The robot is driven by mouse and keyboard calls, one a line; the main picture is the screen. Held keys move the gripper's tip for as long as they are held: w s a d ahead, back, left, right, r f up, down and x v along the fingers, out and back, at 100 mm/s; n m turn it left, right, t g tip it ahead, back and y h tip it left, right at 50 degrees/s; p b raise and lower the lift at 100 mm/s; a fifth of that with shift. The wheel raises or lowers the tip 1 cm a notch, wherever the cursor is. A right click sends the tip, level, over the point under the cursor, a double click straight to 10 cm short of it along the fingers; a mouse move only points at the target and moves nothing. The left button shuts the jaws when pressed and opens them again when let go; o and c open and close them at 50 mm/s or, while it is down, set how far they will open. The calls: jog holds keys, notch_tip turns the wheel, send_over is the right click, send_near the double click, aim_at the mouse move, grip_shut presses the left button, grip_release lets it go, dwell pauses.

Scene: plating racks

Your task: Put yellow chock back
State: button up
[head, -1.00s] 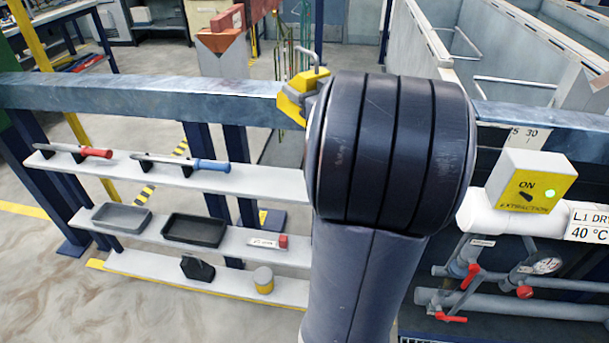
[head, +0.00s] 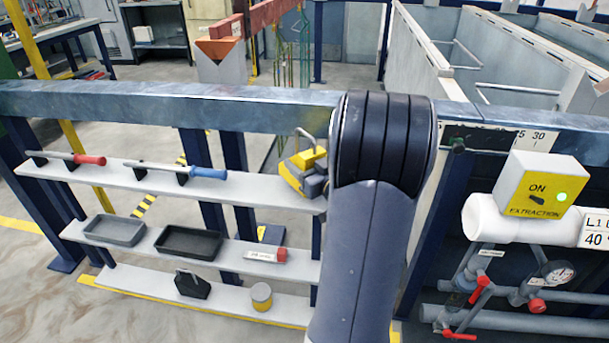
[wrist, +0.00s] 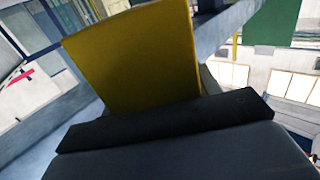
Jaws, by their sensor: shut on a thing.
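The yellow chock (head: 299,172), a block with a grey bent handle, is at the right end of the top shelf (head: 245,184) in the head view. It looks tilted, and I cannot tell whether it touches the shelf. My gripper (head: 316,185) is shut on it, mostly hidden behind my arm. In the wrist view the chock's yellow face (wrist: 135,60) rises large beyond a dark finger bar (wrist: 165,122) of my gripper. The chock's lower part is hidden there.
A blue-grey rail (head: 240,112) runs behind and above the shelves. The top shelf holds a red-handled tool (head: 80,158) and a blue-handled tool (head: 190,171). Two trays (head: 115,230) sit below. A yellow extraction box (head: 540,190) and pipes stand right.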

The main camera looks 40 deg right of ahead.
jog(key=shift+f+b, duration=0.3)
jog(key=shift+f, duration=1.25)
jog(key=shift+f, duration=0.2)
jog(key=o, duration=1.5)
jog(key=shift+r, duration=0.2)
jog(key=s, duration=0.8)
jog(key=s+a, duration=0.1)
jog(key=s, duration=0.3)
